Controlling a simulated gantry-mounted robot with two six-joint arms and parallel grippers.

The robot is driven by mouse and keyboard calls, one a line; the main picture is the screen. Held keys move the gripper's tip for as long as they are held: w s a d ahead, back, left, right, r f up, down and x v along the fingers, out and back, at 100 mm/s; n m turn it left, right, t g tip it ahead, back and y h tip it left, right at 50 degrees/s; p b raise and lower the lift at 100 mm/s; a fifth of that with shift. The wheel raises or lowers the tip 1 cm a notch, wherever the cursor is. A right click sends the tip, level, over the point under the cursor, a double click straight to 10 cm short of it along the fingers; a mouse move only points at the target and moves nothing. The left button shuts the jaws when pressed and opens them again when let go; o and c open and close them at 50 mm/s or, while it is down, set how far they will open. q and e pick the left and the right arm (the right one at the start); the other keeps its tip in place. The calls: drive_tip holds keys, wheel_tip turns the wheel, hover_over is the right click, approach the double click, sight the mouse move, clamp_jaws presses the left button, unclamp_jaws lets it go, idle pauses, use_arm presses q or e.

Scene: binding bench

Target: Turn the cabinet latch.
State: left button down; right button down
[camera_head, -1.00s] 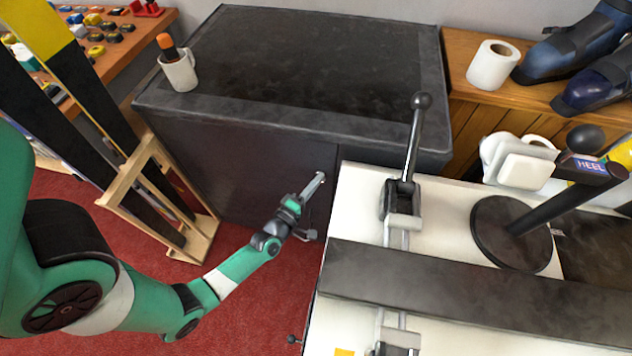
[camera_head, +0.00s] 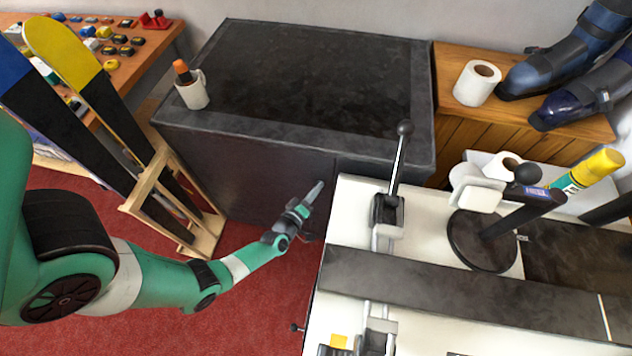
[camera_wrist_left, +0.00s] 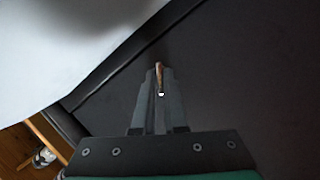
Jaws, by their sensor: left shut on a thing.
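The dark cabinet (camera_head: 225,165) stands at the back centre in the head view, its front facing me. My left gripper (camera_head: 316,189) is at the cabinet front, close to the white bench. In the left wrist view my left gripper (camera_wrist_left: 160,72) is shut on a small brass-coloured piece, the latch (camera_wrist_left: 160,78), which shows as a thin strip between the fingers. The dark cabinet front (camera_wrist_left: 250,85) fills the right of that view. The latch is hidden in the head view. My right gripper is in neither view.
The white bench (camera_head: 345,215) with a lever clamp (camera_head: 388,212) stands right beside my left gripper. A wooden rack (camera_head: 192,240) with skis is to the left. A mug (camera_head: 193,92) stands on the cabinet top. Red carpet (camera_head: 250,315) is open below my arm.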

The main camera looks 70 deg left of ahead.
use_arm(q)
drive_tip(key=shift+w+d+r+m+g+y+p, duration=0.1)
drive_tip(key=shift+m+g+y+p, duration=0.25)
drive_tip(key=shift+m+g+p, duration=1)
drive_tip(key=shift+w+d+r+m+g+y+p, duration=0.1)
drive_tip(key=shift+m+g+y+p, duration=0.45)
drive_tip(key=shift+m+p, duration=1.3)
use_arm(e)
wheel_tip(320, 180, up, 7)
drive_tip(key=shift+b, duration=0.35)
use_arm(q)
drive_tip(key=shift+m+g, duration=0.3)
drive_tip(key=shift+m, duration=0.1)
drive_tip(key=shift+f, duration=0.1)
drive_tip(key=c, duration=1)
unclamp_jaws()
drive_tip(key=shift+a, duration=0.1)
drive_tip(key=shift+o, duration=0.2)
